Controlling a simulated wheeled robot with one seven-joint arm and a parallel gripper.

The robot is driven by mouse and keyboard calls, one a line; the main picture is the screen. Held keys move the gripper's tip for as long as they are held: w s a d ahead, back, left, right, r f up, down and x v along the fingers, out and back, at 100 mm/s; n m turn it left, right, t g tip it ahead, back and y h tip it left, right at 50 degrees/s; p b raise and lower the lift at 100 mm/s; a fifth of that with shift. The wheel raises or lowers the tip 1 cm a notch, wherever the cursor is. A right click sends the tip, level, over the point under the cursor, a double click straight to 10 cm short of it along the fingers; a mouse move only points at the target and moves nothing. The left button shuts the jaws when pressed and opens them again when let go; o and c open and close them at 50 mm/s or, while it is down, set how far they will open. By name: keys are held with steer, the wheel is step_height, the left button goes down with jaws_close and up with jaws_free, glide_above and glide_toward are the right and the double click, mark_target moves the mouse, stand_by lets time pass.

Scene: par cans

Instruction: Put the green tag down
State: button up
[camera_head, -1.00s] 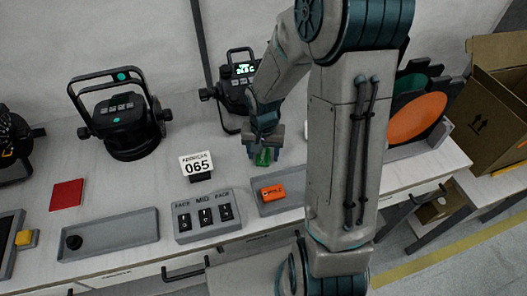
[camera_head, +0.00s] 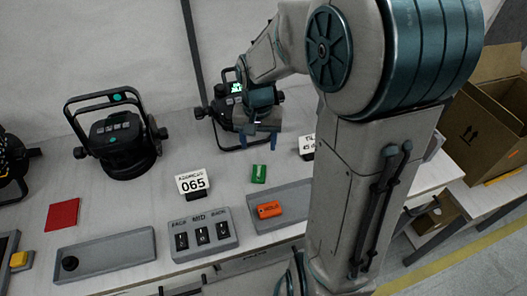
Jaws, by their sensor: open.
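The green tag (camera_head: 259,174) lies flat on the light table, just behind the grey tray (camera_head: 290,198) that holds an orange tag (camera_head: 269,210). My gripper (camera_head: 259,141) is open and empty, above and behind the green tag, with a clear gap between them. Its two blue fingers point down and stand apart.
A small white card (camera_head: 307,145) stands to the right. Par cans (camera_head: 122,140) stand behind. A red square (camera_head: 63,214) and another tray (camera_head: 104,255) are at left. My arm hides the right side.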

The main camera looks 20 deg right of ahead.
steer(key=s+r+n+t, duration=0.1)
steer(key=s+r+n, duration=0.1)
steer(key=s, duration=0.4)
steer(key=s+r+n+t, duration=0.1)
steer(key=s+r+n, duration=0.1)
steer(key=s+r, duration=0.2)
steer(key=s, duration=0.3)
steer(key=shift+s+r+t, duration=0.3)
steer(key=shift+r+t, duration=0.1)
